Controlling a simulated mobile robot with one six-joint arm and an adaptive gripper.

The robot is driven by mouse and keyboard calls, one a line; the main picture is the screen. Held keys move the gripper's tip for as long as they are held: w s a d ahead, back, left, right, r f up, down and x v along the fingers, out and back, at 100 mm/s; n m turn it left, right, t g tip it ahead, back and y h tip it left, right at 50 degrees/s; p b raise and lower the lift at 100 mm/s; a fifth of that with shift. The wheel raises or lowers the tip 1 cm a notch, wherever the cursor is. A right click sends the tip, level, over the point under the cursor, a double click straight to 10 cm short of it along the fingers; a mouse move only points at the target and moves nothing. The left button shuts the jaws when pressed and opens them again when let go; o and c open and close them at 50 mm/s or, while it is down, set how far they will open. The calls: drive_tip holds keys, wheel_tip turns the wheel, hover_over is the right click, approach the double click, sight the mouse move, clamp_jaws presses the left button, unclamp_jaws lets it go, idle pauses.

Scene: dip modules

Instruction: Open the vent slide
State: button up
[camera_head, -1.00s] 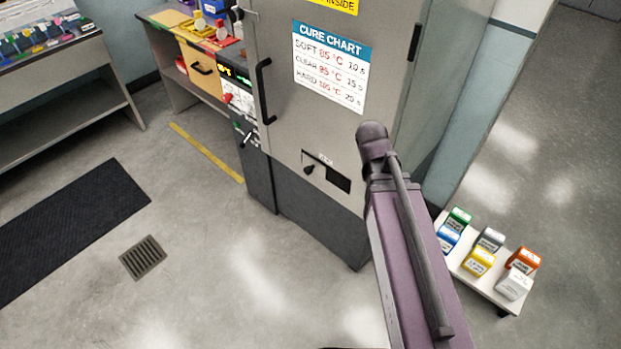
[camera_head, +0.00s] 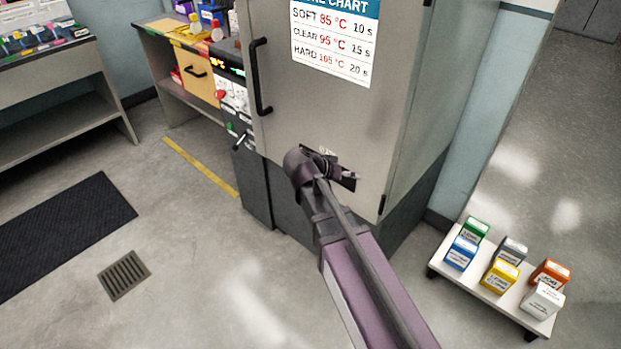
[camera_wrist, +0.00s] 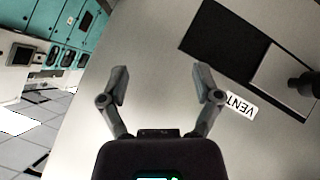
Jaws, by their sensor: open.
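The vent is low on the grey cabinet door. In the wrist view it shows as a dark slot (camera_wrist: 225,38) with a light slide plate (camera_wrist: 276,65) over its right part. A dark round knob (camera_wrist: 304,84) stands on the plate. The VENT label (camera_wrist: 240,105) appears upside down near it. My gripper (camera_wrist: 162,72) is open and empty, facing the door, with its fingers to the left of the knob in that view. The knob is not between them. In the head view my arm and gripper (camera_head: 333,170) hide most of the vent.
A black door handle (camera_head: 262,78) and the cure chart (camera_head: 333,40) are above the vent. A low white stand (camera_head: 480,285) with several coloured boxes is on the floor at the right. Open floor with a drain grate (camera_head: 123,275) lies to the left.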

drive_tip(key=w+a+f+t+h+b, duration=0.1)
drive_tip(key=a+f+t+b, duration=0.3)
drive_tip(key=a+b, duration=0.5)
drive_tip(key=w+a+f+m+t+h+b, duration=0.1)
drive_tip(key=a+f+t+b, duration=0.3)
drive_tip(key=a+b, duration=0.5)
drive_tip(key=shift+w+a+f+m+t, duration=0.35)
drive_tip(key=shift+w+a, duration=0.15)
drive_tip(key=shift+a, duration=0.5)
drive_tip(key=shift+d, duration=0.1)
drive_tip(key=x, duration=1.3)
drive_tip(key=shift+w+d, duration=0.25)
drive_tip(key=shift+w, duration=0.05)
